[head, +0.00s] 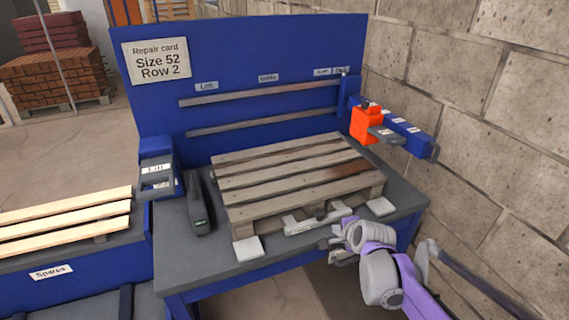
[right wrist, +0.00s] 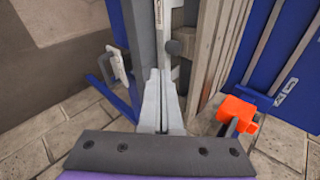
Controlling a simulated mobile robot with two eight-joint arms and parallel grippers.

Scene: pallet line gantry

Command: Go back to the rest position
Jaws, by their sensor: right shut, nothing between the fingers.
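My right gripper (head: 338,248) is at the front edge of the workbench, low and right of centre in the head view. Its fingers are together and empty in the right wrist view (right wrist: 161,110). A wooden pallet (head: 285,178) lies on the grey bench top (head: 225,262), with one darker, brownish board near the front. My left gripper is outside the head view.
A dark tool (head: 199,207) and a blue-grey holder (head: 157,172) stand left of the pallet. An orange device (head: 365,125) hangs on a blue arm at the right, near the block wall (head: 500,130). White pads (head: 247,249) lie on the bench. Spare boards (head: 65,223) are far left.

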